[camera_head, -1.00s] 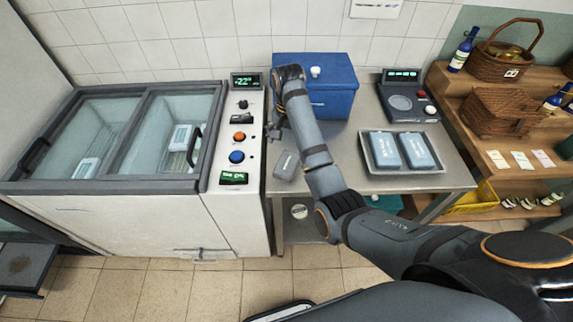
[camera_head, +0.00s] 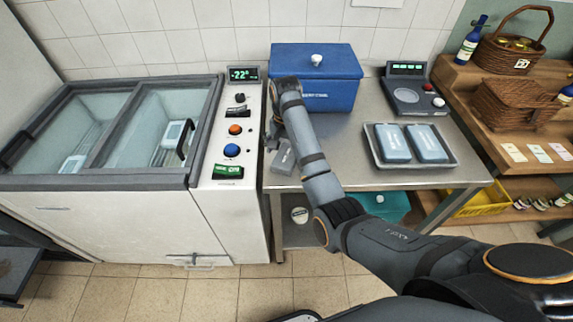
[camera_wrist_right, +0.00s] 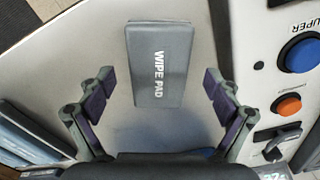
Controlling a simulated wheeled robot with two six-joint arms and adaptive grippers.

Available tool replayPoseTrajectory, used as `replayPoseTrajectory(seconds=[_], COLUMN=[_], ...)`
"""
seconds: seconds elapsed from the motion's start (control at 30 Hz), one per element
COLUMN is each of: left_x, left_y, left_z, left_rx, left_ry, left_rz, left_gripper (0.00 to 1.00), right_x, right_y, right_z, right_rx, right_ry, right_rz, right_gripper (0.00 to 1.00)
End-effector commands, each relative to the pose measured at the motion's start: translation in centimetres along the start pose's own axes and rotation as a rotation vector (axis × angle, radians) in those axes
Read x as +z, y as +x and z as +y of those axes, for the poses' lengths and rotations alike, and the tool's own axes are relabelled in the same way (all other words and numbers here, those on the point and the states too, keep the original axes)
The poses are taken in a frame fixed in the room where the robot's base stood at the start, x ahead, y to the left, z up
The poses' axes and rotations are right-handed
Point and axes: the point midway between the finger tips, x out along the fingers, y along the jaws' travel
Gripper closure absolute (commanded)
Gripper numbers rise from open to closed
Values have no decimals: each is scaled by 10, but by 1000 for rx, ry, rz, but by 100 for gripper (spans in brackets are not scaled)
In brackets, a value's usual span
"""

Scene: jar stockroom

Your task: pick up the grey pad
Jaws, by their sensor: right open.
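The grey pad (camera_head: 284,160) lies on the steel table near its left edge, beside the freezer's control panel. In the right wrist view the pad (camera_wrist_right: 161,63) is marked "WIPE PAD" and lies flat. My right gripper (camera_head: 274,140) is just at the pad's far end in the head view. In the wrist view my right gripper (camera_wrist_right: 160,84) is open, with one finger on each side of the pad's line and a gap to both sides. Nothing is held. My left gripper is not in view.
A blue box (camera_head: 330,92) with a lid stands behind the arm. A tray (camera_head: 447,163) with two blue packs lies to the right, near a scale (camera_head: 414,101). The freezer panel (camera_head: 218,170) with buttons borders the table on the left.

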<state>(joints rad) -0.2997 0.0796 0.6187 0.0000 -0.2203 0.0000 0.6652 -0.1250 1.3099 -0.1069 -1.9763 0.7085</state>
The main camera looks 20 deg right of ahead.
Motion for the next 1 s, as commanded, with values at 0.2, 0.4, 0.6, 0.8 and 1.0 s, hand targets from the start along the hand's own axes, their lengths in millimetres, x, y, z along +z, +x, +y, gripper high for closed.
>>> replayPoseTrajectory(seconds=[0.2, 0.4, 0.6, 0.8, 1.0], left_x=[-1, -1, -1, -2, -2], left_y=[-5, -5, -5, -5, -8], left_z=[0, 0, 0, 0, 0], left_rx=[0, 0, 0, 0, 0], left_ry=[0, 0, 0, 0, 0], left_rz=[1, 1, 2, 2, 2], left_gripper=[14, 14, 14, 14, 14], right_x=[0, 0, 0, 0, 0], right_y=[9, 9, 9, 9, 6], right_z=[0, 1, 1, 1, 1], right_rx=[0, 0, 0, 0, 0], right_ry=[0, 1, 1, 1, 1], right_rz=[0, 0, 0, 0, 0], right_gripper=[9, 27, 54, 70, 70])
